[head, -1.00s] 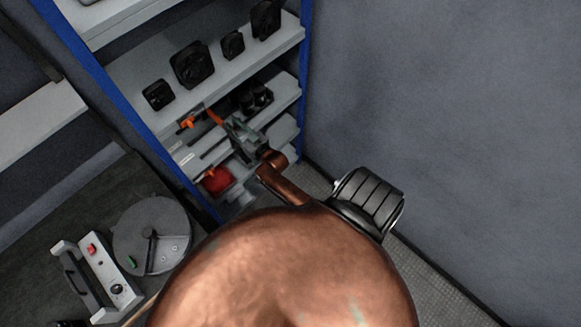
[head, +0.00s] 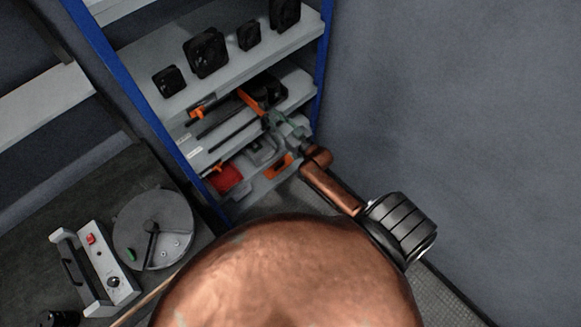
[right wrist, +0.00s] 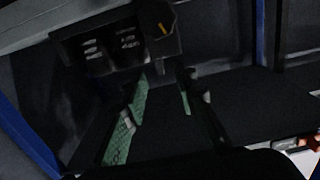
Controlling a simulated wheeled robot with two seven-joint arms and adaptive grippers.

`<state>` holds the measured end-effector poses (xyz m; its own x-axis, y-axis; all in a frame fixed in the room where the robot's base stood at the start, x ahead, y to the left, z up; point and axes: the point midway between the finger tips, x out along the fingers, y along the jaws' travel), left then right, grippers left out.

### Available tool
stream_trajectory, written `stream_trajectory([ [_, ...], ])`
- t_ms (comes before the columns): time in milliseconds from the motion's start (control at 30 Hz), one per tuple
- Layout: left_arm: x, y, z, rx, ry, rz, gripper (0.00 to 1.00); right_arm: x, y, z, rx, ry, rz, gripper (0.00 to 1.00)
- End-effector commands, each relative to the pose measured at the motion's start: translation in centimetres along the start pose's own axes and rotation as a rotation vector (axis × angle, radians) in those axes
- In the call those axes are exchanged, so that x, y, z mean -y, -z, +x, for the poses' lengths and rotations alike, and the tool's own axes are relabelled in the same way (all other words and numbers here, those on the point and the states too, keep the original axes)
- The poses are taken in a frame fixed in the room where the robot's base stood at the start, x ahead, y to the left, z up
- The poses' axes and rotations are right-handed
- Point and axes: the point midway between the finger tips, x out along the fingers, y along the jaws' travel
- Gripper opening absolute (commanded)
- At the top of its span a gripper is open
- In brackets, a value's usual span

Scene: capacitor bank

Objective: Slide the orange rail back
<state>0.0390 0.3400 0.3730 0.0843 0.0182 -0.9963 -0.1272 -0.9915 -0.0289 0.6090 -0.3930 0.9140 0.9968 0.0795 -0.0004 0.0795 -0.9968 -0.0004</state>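The orange rail (head: 250,102) shows in the head view as a short slanted bar on the middle shelf, in front of dark blocks. My right gripper (head: 284,128) is just right of and below its near end; whether they touch I cannot tell. In the right wrist view the green-padded fingers (right wrist: 163,90) stand apart, with nothing seen held between them. A black slotted block (right wrist: 115,45) lies beyond the fingertips, and a dark piece with a small orange mark (right wrist: 162,29) is beside it. The orange rail is not clearly seen there. My left gripper is out of view.
A smaller orange piece (head: 196,112) sits at the shelf's left. Black fans (head: 205,52) stand on the shelf above. A red item (head: 228,178) and an orange piece (head: 278,165) are lower down. A blue post (head: 322,70) and wall bound the right.

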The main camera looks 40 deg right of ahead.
Motion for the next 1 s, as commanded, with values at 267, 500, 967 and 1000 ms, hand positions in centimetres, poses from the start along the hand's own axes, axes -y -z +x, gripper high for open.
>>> stream_trajectory([
  [267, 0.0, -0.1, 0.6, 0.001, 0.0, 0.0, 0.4, 0.9, -4.8, -2.0, 0.127, 0.006, -0.005, 0.26],
  [500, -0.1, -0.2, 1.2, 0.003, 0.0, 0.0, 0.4, 1.0, -9.4, -3.3, 0.215, 0.0, -0.007, 0.26],
  [967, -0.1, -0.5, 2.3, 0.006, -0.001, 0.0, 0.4, 0.8, -17.7, -6.1, 0.348, -0.019, -0.01, 0.26],
  [1000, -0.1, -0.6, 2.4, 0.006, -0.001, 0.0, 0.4, 0.8, -18.4, -6.3, 0.359, -0.021, -0.01, 0.26],
])
